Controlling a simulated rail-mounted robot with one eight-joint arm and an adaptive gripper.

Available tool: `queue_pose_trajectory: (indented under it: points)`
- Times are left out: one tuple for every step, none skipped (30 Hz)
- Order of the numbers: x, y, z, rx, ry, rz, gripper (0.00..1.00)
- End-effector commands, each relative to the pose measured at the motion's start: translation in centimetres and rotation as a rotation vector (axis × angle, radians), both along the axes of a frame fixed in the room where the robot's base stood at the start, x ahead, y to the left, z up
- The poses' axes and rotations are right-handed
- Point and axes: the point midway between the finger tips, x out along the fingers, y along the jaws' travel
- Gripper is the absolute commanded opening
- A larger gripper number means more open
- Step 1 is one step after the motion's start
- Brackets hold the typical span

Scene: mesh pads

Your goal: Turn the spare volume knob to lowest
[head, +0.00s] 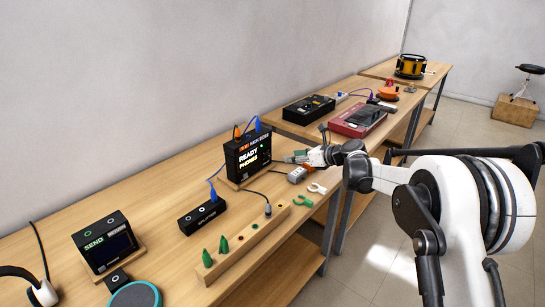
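No part in the head view can be clearly told as the spare volume knob; the parts are small. A black box (247,157) with a lit screen reading "READY PHONES" stands on the near bench. My gripper (288,157) is just right of this box, above the bench, pointing left toward it. Its fingers are too small to tell whether they are open or shut, or touching anything. A small grey and orange device (297,174) lies below my gripper.
A wooden rack (240,247) with green cones runs along the front edge. A black splitter box (202,215), a "SEND" box (104,242) and a teal-rimmed disc (135,296) are left. Cables cross the bench. A red device (358,119) sits on the farther bench.

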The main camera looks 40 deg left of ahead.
Motion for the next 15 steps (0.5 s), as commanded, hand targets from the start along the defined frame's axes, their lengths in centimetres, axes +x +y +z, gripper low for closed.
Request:
queue_pose_trajectory:
  points:
    - [-0.1, 0.9, -0.4, 0.0, 0.0, 0.002, 0.39]
    - [0.0, 1.4, -0.6, 0.0, -0.001, 0.001, 0.39]
    - [-0.1, 2.2, -0.9, 0.0, -0.001, 0.001, 0.39]
    - [-0.1, 2.7, -1.1, 0.0, -0.001, 0.001, 0.39]
    - [-0.1, 3.2, -1.3, 0.0, -0.001, 0.001, 0.39]
    - [-0.1, 3.9, -1.6, 0.0, -0.001, 0.001, 0.39]
    - [-0.1, 4.4, -1.8, 0.001, -0.001, 0.001, 0.39]
    - [-0.1, 4.9, -2.0, 0.001, -0.001, 0.001, 0.39]
    - [-0.1, 5.6, -2.3, 0.001, -0.001, 0.002, 0.39]
    - [-0.1, 6.1, -2.5, 0.001, -0.001, 0.002, 0.39]
    - [-0.1, 6.5, -2.7, 0.001, -0.001, 0.002, 0.39]
    - [-0.1, 7.1, -2.9, 0.001, -0.001, 0.002, 0.39]
    - [-0.1, 7.5, -3.1, 0.001, -0.001, 0.001, 0.39]
    - [-0.1, 7.9, -3.3, 0.001, -0.001, 0.001, 0.39]
    - [-0.1, 8.4, -3.5, 0.001, -0.001, 0.001, 0.39]
